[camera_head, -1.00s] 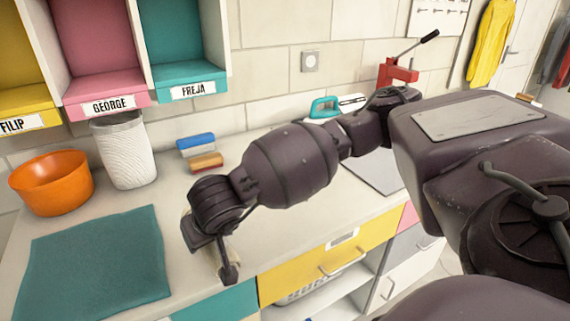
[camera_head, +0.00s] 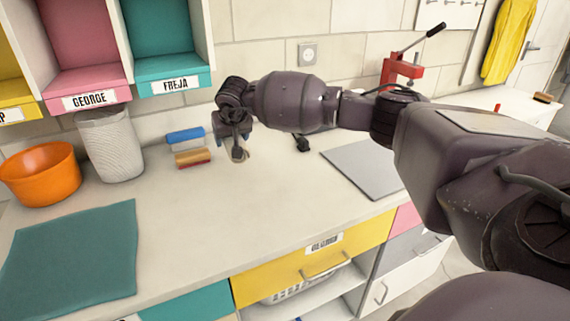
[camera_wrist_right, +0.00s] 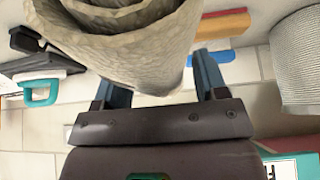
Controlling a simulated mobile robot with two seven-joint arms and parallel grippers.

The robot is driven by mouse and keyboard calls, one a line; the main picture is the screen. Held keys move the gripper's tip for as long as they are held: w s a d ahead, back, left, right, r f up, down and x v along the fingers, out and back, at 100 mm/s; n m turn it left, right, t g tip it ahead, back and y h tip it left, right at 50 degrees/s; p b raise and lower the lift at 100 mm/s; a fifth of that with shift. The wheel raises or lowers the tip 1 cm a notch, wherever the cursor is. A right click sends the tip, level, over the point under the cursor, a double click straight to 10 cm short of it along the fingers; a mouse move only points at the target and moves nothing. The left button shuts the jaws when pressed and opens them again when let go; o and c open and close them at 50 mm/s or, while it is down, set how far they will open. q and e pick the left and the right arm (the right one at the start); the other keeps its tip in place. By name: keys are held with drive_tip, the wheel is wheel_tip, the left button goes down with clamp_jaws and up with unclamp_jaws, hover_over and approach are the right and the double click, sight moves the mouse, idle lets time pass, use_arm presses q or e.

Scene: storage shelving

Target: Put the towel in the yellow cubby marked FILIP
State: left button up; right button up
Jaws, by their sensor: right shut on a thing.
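My right gripper (camera_head: 236,148) is over the counter, below the teal FREJA cubby. In the right wrist view it is shut on a rolled beige-grey towel (camera_wrist_right: 125,35), its blue fingers on either side of the roll. In the head view the towel is mostly hidden behind the gripper, with a beige bit showing at its tip. The yellow cubby (camera_head: 12,95) is cut off at the left edge of the head view, with only the end of its label showing. My left gripper is not in view.
Pink GEORGE (camera_head: 90,90) and teal FREJA (camera_head: 168,82) cubbies hang beside the yellow one. On the counter are an orange bowl (camera_head: 40,178), a ribbed white bin (camera_head: 112,148), brushes (camera_head: 188,147), a flat teal cloth or mat (camera_head: 70,255) and a grey board (camera_head: 365,167). The middle front is clear.

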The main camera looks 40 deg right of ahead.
sight(232, 173)
drive_tip(key=shift+a+n, duration=0.35)
drive_tip(key=shift+n, duration=0.05)
drive_tip(key=shift+f, duration=0.35)
wheel_tip(232, 173, down, 4)
drive_tip(key=shift+r, duration=0.2)
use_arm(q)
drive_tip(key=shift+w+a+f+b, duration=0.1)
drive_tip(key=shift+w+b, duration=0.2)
use_arm(e)
drive_tip(key=shift+f, duration=2.8)
drive_tip(key=shift+f, duration=0.15)
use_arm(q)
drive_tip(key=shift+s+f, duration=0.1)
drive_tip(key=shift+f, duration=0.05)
use_arm(e)
drive_tip(key=o, duration=1)
drive_tip(key=shift+o, duration=0.2)
